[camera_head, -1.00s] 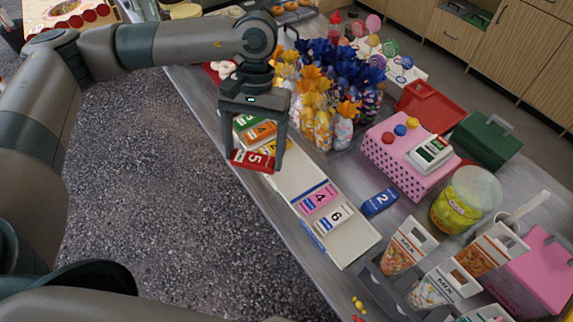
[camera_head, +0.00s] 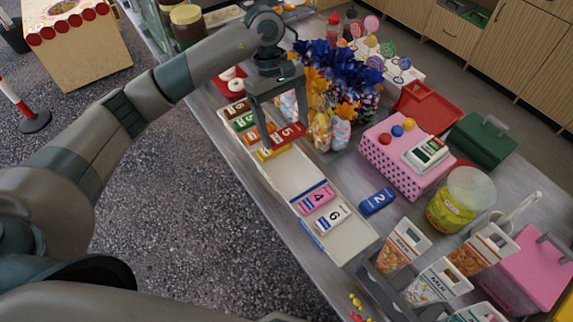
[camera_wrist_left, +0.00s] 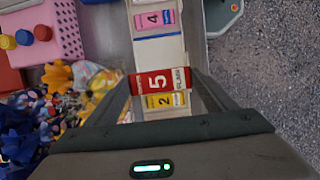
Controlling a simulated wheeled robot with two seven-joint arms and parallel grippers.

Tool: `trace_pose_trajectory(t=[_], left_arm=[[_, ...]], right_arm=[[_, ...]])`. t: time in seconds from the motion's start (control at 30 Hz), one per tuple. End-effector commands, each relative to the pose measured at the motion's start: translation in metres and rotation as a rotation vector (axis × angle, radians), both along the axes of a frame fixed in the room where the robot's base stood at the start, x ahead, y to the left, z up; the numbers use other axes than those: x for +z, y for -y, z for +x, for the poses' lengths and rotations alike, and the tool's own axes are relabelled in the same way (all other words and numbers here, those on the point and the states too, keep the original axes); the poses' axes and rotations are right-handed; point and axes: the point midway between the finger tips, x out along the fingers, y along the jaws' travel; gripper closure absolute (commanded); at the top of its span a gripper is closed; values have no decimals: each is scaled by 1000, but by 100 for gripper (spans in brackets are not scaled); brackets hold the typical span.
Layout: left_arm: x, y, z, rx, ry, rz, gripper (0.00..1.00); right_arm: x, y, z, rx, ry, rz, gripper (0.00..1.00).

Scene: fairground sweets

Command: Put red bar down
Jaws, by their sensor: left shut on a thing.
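The red bar (camera_head: 289,135), marked 5, is held between the fingertips of my left gripper (camera_head: 287,136), which is shut on it. It also shows in the left wrist view (camera_wrist_left: 160,81). The bar appears raised above the long white tray (camera_head: 290,176), near its far-right edge. A yellow bar (camera_head: 273,152) lies close by in the tray, partly hidden; it also shows in the left wrist view (camera_wrist_left: 165,100). Brown (camera_head: 237,108), green (camera_head: 244,121) and orange (camera_head: 259,132) bars lie beyond it. Pink (camera_head: 317,198) and white (camera_head: 332,217) bars lie nearer. My right gripper is not in view.
A blue bar (camera_head: 378,201) lies on the counter right of the tray. Wrapped sweets with blue and orange bows (camera_head: 340,75) crowd close behind the gripper. A pink dotted box (camera_head: 400,160) stands at the right. The tray's middle stretch is bare.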

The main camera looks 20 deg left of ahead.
Motion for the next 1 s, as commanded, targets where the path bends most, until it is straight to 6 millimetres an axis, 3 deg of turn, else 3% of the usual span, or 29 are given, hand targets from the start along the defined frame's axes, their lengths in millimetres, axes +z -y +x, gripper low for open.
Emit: trace_pose_trajectory(t=[0.27,0.67,1.0], left_arm=[[-7,0,0,-1,-1,0,46],[-59,1,0,-2,-2,-1,46],[-63,0,0,-4,1,-1,46]], right_arm=[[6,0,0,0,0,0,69],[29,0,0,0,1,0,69],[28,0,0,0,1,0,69]])
